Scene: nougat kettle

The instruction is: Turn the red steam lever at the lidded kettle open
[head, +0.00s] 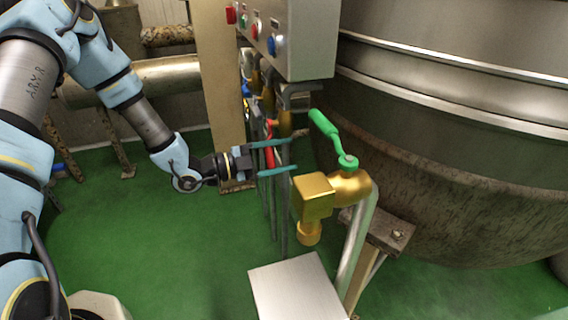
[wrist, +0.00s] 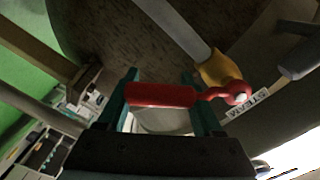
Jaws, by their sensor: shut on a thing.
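The red steam lever (head: 269,152) shows in the head view beneath the control box, partly hidden by my gripper. In the wrist view the red lever (wrist: 162,95) lies crosswise between my two teal fingers, and its thin neck runs right to a brass valve (wrist: 218,68). A label reading STEAM (wrist: 247,106) is beside the valve. My gripper (head: 294,154) reaches in from the left, fingers pointing right.
A brass tap (head: 318,195) with a green handle (head: 325,130) stands close right of my fingertips. A grey control box (head: 300,40) with coloured buttons hangs above. A beige post (head: 216,70) stands behind my gripper. Green floor (head: 120,240) is clear at lower left.

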